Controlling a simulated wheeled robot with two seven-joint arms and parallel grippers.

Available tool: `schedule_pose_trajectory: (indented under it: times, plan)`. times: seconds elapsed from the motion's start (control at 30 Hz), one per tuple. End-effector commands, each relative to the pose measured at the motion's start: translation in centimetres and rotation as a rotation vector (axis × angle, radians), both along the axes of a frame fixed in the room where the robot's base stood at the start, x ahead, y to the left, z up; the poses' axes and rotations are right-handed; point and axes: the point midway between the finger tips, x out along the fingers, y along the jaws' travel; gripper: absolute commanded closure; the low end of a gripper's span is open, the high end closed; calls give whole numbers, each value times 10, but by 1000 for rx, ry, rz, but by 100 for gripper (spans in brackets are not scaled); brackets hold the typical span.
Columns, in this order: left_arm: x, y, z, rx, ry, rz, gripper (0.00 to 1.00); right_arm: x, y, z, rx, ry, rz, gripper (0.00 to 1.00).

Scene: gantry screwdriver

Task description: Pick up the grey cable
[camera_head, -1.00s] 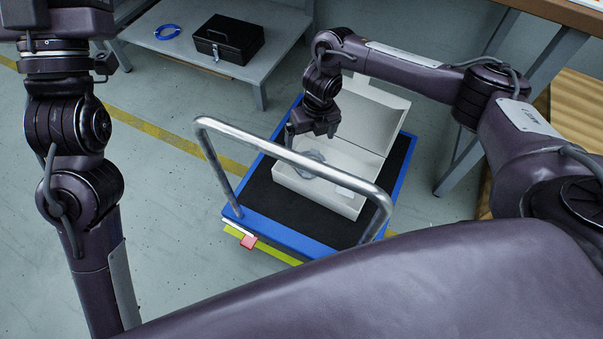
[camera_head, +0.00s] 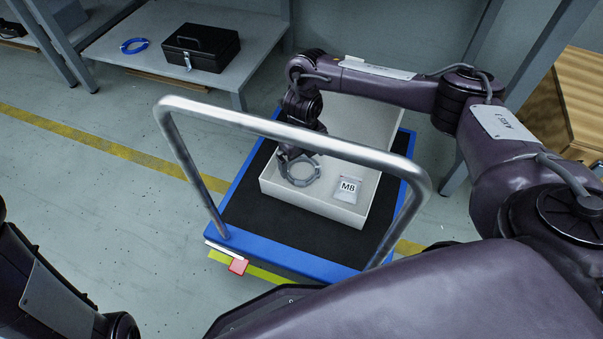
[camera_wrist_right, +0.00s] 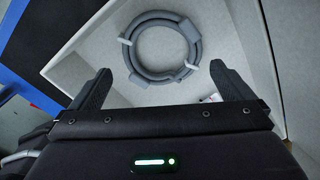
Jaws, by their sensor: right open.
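The grey cable (camera_head: 299,170) is a coiled ring lying in an open white box (camera_head: 341,211) on the cart. In the right wrist view, the coil (camera_wrist_right: 160,47) has light ties around it and lies ahead of the fingers, near the top middle. My right gripper (camera_head: 290,156) is at the box's left part, just behind the coil. In the right wrist view, my right gripper (camera_wrist_right: 170,87) has its two fingers wide apart with nothing between them; the coil is beyond the tips. My left gripper is not in view; only part of my left arm shows at lower left.
A small bag marked M8 (camera_head: 348,188) lies in the box beside the coil. The cart (camera_head: 270,258) has a blue rim and a metal handle (camera_head: 268,127) arching in front of the box. A shelf (camera_head: 130,60) holds a black case (camera_head: 201,47) and a blue cable (camera_head: 134,46).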

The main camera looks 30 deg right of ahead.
Motion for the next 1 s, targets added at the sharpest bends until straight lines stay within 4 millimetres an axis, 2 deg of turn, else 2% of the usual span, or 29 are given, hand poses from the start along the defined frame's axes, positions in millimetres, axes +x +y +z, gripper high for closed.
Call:
schedule_pose_trajectory:
  times: [0.03,0.23,0.47,0.73,1.0]
  plan:
    - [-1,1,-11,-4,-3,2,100,-2,-1,-15,-1,2,0,0]
    - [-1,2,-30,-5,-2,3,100,-3,-1,-40,0,1,-1,0]
    - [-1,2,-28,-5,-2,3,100,-3,-1,-39,0,1,-1,0]
    - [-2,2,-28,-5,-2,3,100,-3,-1,-39,0,1,-1,33]
    - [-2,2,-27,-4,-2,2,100,-2,-1,-37,0,0,-1,33]
